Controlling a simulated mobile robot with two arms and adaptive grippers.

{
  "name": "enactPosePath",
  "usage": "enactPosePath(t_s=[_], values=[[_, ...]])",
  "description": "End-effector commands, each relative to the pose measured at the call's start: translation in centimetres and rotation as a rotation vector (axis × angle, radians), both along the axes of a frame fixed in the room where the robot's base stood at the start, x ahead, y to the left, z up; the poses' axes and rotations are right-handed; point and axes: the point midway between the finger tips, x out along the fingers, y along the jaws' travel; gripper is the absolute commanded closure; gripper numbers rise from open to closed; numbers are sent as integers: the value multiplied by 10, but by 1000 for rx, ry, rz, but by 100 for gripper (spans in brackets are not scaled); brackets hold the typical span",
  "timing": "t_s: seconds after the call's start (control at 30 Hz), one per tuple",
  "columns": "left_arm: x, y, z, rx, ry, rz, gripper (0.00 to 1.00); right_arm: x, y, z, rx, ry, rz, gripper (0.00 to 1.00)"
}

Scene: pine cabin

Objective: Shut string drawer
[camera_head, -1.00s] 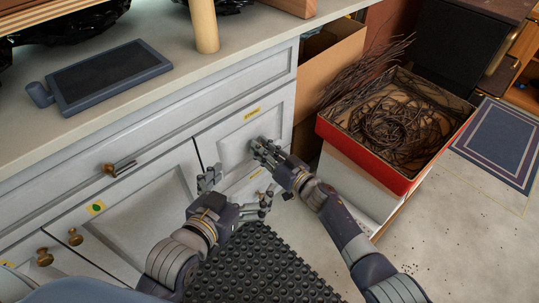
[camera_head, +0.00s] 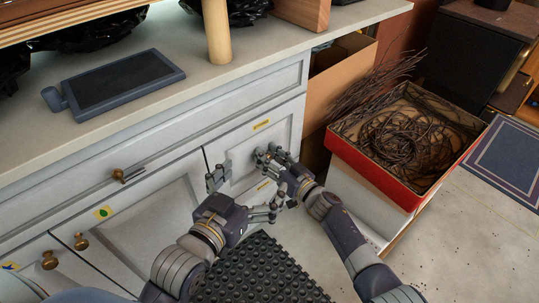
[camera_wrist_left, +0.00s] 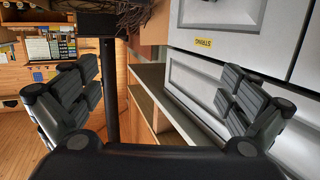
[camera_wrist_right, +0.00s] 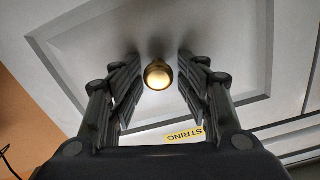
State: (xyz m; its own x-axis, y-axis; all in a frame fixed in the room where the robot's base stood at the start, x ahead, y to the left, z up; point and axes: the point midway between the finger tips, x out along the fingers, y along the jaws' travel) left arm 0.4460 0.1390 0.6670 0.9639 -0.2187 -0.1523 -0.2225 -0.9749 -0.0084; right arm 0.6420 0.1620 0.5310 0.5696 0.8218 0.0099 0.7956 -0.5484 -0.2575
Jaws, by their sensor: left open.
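The string drawer (camera_head: 233,160) is a pale grey panelled front at the right end of the cabinet, with a yellow label (camera_head: 261,124) on its top rail. The drawer's round brass knob (camera_wrist_right: 158,75) sits between the fingers of my right gripper (camera_wrist_right: 157,70), which look apart, with no clear contact. In the head view this gripper (camera_head: 268,155) covers the knob. My left gripper (camera_head: 245,195) is open and empty before the cabinet, lower left of the right one.
A red-rimmed box of twigs (camera_head: 372,170) stands right of the cabinet, near a cardboard box (camera_head: 335,75). A black studded mat (camera_head: 262,275) lies on the floor below my arms. Other brass knobs (camera_head: 82,241) project at left. A tablet-like slab (camera_head: 122,82) lies on the counter.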

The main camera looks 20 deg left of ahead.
Motion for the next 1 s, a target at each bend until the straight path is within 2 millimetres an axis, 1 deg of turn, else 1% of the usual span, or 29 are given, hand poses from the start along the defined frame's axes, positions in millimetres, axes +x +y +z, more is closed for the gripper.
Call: enactPosePath(t_s=[0.03,0.47,0.53,0.57,0.77,0.87,1.0], values=[[0,0,0,0,0,0,0,-3,3,-2,-1,2,7,57],[0,0,-2,1,2,0,0,-4,1,-6,-5,6,6,57],[0,0,-11,3,3,-2,0,-4,0,-6,-5,6,5,57],[0,0,-13,3,4,-1,0,-4,-1,-6,-6,5,4,57],[0,0,-11,2,3,-1,0,-11,-14,-6,-8,3,3,57],[0,0,-11,1,3,-1,0,-19,-23,-6,-7,4,4,57],[0,0,-11,1,2,-1,0,-31,-41,-5,-6,3,5,57]])
